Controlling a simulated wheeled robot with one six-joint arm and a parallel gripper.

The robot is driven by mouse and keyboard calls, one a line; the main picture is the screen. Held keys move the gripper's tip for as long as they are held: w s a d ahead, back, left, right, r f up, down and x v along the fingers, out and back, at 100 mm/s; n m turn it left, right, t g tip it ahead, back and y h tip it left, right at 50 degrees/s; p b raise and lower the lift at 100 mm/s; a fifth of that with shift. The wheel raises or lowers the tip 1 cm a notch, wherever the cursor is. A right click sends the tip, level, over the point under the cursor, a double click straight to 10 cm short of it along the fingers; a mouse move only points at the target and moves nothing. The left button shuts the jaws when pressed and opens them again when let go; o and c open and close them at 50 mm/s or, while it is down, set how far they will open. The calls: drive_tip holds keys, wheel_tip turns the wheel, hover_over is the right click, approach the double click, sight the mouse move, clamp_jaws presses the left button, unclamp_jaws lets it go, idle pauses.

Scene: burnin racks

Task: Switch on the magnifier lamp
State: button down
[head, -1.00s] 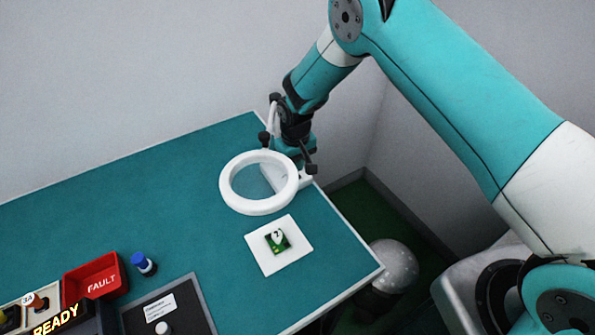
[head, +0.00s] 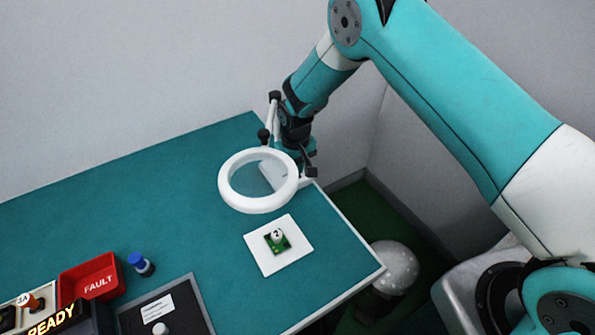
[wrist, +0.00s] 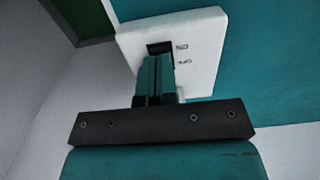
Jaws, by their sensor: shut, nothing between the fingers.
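The magnifier lamp has a white ring head (head: 225,184) around a clear lens, over the far right corner of the teal bench. The ring shows no clear glow. Its white base (wrist: 205,75) fills the upper middle of the wrist view, with a dark switch slot (wrist: 158,47) and small dark marks beside it. My gripper (wrist: 156,60) is shut and empty, its fingertips at the near edge of the slot. They cover part of it, so I cannot tell the switch's position or whether they touch it. In the head view my gripper is partly hidden behind the lamp.
A white pad (head: 262,262) with a small green board (head: 277,242) lies in front of the lamp. A red FAULT bin (head: 92,278), a blue-capped bottle (head: 140,264) and a dark panel (head: 180,304) stand at lower left. The bench middle is clear.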

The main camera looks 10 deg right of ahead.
drive_tip(key=shift+f+b, duration=0.4)
drive_tip(key=shift+f, duration=0.15)
drive_tip(key=shift+r, duration=0.2)
drive_tip(key=shift+r+p, duration=2)
drive_tip(key=shift+r, duration=1.4)
